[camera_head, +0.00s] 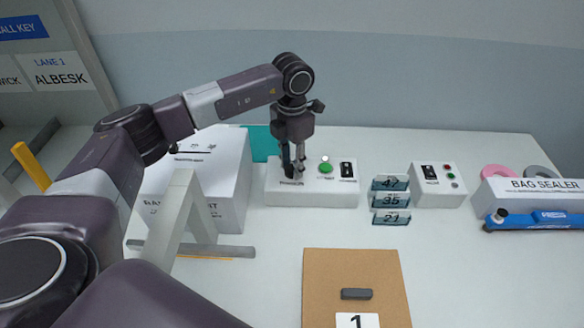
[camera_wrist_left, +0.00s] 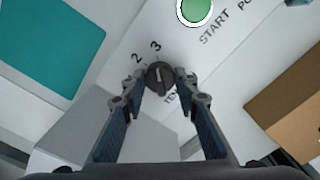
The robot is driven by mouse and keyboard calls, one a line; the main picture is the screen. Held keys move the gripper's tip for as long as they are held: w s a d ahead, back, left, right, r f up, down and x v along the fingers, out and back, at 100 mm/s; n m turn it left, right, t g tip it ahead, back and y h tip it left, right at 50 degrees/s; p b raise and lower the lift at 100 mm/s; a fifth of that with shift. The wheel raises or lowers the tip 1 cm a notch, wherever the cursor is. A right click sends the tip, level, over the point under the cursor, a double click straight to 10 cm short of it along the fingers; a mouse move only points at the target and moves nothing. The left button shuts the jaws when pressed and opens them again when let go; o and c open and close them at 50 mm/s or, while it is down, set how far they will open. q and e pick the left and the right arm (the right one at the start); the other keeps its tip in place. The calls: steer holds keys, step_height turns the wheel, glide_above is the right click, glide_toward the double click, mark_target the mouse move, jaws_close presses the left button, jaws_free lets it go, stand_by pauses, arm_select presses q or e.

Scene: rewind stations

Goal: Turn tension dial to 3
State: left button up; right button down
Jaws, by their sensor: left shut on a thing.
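The dark round tension dial (camera_wrist_left: 160,77) sits on top of a white control box (camera_head: 312,199). My left gripper (camera_wrist_left: 160,84) points down at it, with one finger on each side, shut on the dial. It also shows in the head view (camera_head: 292,174), where it covers the dial. In the wrist view the digits 2 and 3 are printed beside the dial; a 1 is not clearly seen on the panel. A pale mark shows on the dial's top, roughly toward the 3, but its exact setting is hard to tell. My right gripper is in neither view.
A green button (camera_head: 326,168) and a dark switch (camera_head: 347,170) are on the box, right of the dial. A large white box (camera_head: 225,175) stands close on the left. Numbered cards (camera_head: 390,200), another switch box (camera_head: 438,187) and a bag sealer (camera_head: 535,190) stand right.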

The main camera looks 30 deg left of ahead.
mark_target(292, 166)
arm_select(q)
steer(key=shift+w+r+m, duration=0.1)
steer(key=shift+m, duration=0.3)
steer(key=o, duration=1.1)
steer(key=shift+o, duration=0.2)
step_height(292, 166, up, 12)
